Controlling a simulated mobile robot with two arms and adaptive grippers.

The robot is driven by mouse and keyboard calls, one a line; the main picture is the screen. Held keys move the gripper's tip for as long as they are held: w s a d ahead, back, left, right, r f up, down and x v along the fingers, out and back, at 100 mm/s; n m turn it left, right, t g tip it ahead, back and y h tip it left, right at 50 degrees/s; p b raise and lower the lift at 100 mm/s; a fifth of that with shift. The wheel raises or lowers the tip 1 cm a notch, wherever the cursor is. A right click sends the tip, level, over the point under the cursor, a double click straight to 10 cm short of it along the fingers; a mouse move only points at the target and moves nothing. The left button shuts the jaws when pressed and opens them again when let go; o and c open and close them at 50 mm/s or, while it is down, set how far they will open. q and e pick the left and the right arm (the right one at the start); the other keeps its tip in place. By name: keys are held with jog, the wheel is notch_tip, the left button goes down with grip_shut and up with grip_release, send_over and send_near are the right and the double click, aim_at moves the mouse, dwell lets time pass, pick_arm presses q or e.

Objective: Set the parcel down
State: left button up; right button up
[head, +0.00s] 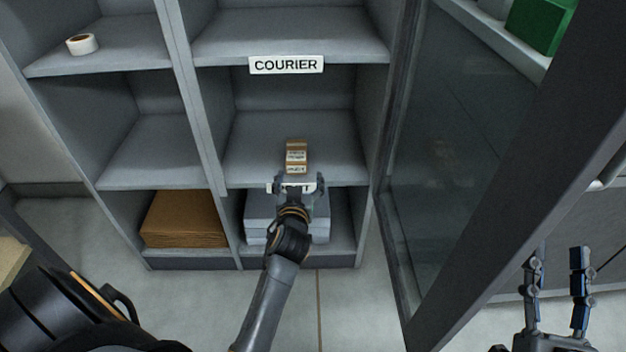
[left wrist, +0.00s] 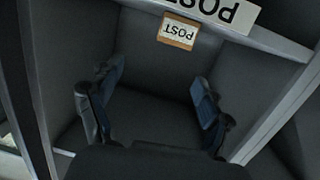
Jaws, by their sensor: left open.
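The parcel (head: 296,155) is a small brown box with white labels. It appears to rest on the shelf of the compartment under the COURIER sign (head: 286,65). In the left wrist view the parcel (left wrist: 178,31) shows upside down with a POST label, close to the larger POST sign (left wrist: 215,12) on the shelf edge. My left gripper (head: 296,184) is at the front of that shelf, partly covering the sign. In the left wrist view its fingers (left wrist: 155,75) are spread, with nothing between them. My right gripper (head: 557,262) is open and empty at the lower right.
A glass door (head: 450,160) with a dark frame stands right of the shelves. Grey boxes (head: 258,210) and a brown stack (head: 185,220) fill the bottom compartments. A tape roll (head: 82,44) lies on the upper left shelf. The middle left compartment is empty.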

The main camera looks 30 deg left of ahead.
pick_arm(q)
jog(key=s+d+r+m+t+h, duration=0.4)
jog(key=s+d+r+h, duration=0.2)
jog(key=s+d+r, duration=0.2)
jog(key=s+d+r+m+t+h, duration=0.4)
jog(key=s+d+r+h, duration=0.3)
jog(key=d+r, duration=0.6)
jog(key=shift+s+r, duration=0.2)
jog(key=shift+s, duration=0.3)
